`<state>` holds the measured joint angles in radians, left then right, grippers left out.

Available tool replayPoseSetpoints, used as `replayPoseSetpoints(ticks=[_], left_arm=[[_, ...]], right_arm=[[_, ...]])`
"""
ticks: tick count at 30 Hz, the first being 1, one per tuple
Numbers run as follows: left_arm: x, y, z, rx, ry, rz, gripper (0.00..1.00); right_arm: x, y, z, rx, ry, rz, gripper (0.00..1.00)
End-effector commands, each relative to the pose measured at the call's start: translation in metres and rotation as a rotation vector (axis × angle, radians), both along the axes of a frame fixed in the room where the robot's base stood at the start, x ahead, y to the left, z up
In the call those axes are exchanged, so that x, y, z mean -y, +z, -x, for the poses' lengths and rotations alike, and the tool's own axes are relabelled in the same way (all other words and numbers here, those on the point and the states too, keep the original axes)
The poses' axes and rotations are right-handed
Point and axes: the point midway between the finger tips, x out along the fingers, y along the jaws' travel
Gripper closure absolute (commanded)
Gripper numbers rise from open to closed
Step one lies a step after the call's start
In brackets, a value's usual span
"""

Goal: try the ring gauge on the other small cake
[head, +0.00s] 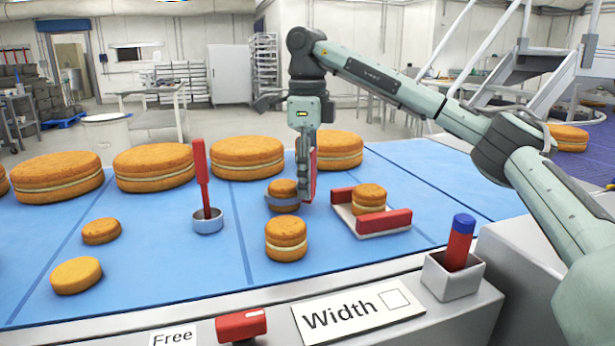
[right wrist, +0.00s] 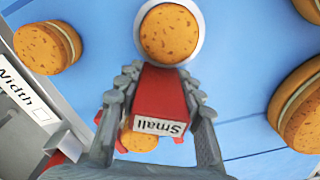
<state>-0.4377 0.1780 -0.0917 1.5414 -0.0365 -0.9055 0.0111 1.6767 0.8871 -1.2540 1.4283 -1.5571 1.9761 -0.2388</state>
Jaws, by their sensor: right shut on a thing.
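My right gripper (head: 305,195) is shut on the red handle of a ring gauge (right wrist: 155,105), labelled "Small". The gauge's grey ring (head: 270,202) is around a small filled cake (head: 283,187), which also shows inside the ring in the right wrist view (right wrist: 170,32). I cannot tell whether the ring touches the cake's side. Another small filled cake (head: 286,238) stands free on the blue belt, nearer me. A third small filled cake (head: 369,197) sits in a white tray with red jaws (head: 384,223). My left gripper is not in view.
A second ring tool with an upright red handle (head: 207,220) stands to the left. Two plain rounds (head: 76,275) lie at the left front. Large filled cakes (head: 153,166) line the back. A "Width" card (head: 345,312) with an empty box and a red-blue marker (head: 459,242) are in front.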

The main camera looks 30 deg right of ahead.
Motion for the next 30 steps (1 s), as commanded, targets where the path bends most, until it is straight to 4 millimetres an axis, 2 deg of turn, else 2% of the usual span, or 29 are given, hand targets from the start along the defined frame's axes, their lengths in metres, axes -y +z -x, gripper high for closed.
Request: replayPoseSetpoints(ticks=[30], left_arm=[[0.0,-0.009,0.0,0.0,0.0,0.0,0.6]], right_arm=[[0.0,-0.02,0.0,0.0,-0.001,0.0,0.93]])
